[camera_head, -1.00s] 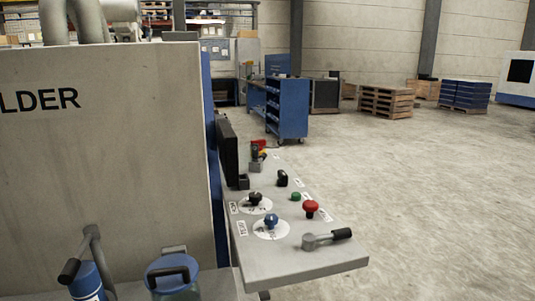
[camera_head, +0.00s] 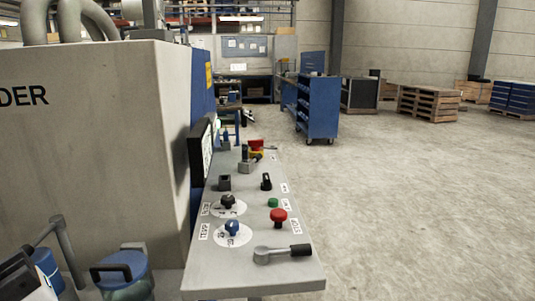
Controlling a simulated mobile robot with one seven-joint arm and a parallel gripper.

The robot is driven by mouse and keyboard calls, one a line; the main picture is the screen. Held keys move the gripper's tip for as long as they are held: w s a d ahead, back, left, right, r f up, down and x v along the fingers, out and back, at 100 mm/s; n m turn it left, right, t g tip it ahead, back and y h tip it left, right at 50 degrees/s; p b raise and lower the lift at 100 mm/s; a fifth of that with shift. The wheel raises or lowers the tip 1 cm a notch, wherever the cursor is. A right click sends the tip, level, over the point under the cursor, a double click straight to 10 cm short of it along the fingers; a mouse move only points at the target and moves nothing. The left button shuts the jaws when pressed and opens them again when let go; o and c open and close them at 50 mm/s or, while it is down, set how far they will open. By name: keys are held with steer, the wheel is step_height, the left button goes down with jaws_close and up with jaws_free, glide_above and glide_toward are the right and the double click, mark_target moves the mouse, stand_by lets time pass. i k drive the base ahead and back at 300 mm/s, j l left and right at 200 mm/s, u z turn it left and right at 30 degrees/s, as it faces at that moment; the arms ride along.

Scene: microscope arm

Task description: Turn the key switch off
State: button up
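A grey control panel (camera_head: 263,274) projects beside the large grey machine. A small black upright switch (camera_head: 266,181) stands at its middle right; it may be the key switch, but I cannot make out a key or its position. A red and yellow control (camera_head: 256,146) is at the far end, partly behind a grey block with a dark lever (camera_head: 247,163). A black square piece (camera_head: 224,182) sits left of the black switch. My gripper is not in view.
The panel also carries a black knob (camera_head: 228,202), blue knob (camera_head: 232,228), green button (camera_head: 273,203), red mushroom button (camera_head: 278,216) and lever handle (camera_head: 284,252). Blue containers (camera_head: 125,277) stand at lower left. Open floor (camera_head: 420,210) lies to the right. A blue cart (camera_head: 318,108) stands behind.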

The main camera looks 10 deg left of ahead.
mark_target(244, 168)
steer(key=i+l, duration=0.1)
steer(key=l, duration=0.4)
steer(key=i+l+u, duration=0.15)
steer(key=l, duration=0.4)
steer(key=i+l, duration=0.15)
steer(key=l, duration=0.15)
steer(key=i+l+u, duration=0.1)
steer(key=l, duration=0.25)
steer(key=i+l, duration=0.15)
steer(key=l, duration=0.2)
steer(key=i+l+u, duration=0.15)
steer(key=i+l, duration=0.15)
steer(key=i, duration=0.15)
steer(key=i+l+u, duration=0.15)
steer(key=i+l, duration=0.2)
steer(key=i+j, duration=0.1)
steer(key=i, duration=1.15)
